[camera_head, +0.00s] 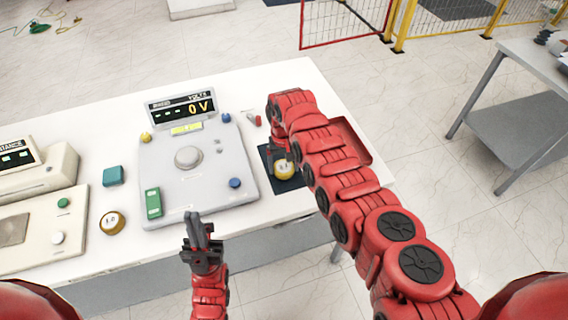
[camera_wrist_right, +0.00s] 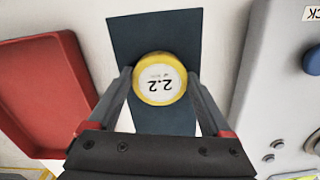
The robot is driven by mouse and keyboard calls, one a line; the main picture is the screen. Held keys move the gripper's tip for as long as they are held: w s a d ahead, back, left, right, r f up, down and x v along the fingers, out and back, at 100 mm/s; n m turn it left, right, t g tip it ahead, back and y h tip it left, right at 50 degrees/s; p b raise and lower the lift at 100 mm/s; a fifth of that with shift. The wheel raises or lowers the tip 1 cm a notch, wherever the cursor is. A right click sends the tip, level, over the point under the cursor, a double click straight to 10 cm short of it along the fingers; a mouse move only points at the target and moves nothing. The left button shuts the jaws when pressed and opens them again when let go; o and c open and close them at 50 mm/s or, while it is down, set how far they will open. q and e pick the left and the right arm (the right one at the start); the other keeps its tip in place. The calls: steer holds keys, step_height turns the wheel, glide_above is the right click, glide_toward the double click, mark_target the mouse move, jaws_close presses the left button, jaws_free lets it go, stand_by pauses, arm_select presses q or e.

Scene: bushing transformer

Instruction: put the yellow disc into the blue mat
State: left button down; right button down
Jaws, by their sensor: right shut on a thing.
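The yellow disc (camera_head: 284,168), with a white top marked 2.2, is over the dark blue mat (camera_head: 292,185), within its outline. In the right wrist view the disc (camera_wrist_right: 160,78) sits between the two fingers of my right gripper (camera_wrist_right: 160,88), which is shut on it. The blue mat (camera_wrist_right: 158,30) spreads behind and below the disc there. I cannot tell whether the disc touches the mat. My right arm hides part of the mat in the head view. My left gripper (camera_head: 195,218) is at the table's front edge, away from the disc; its finger gap is unclear.
A grey voltage meter (camera_head: 200,170) stands left of the mat. A red tray (camera_wrist_right: 42,95) lies on the mat's other side, partly behind my right arm.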

mark_target(283, 166)
steer(key=shift+f, duration=0.1)
jaws_free()
step_height(283, 166, up, 12)
steer(key=b, duration=0.3)
steer(key=shift+w, duration=0.25)
steer(key=shift+a, duration=0.1)
stand_by(0.4)
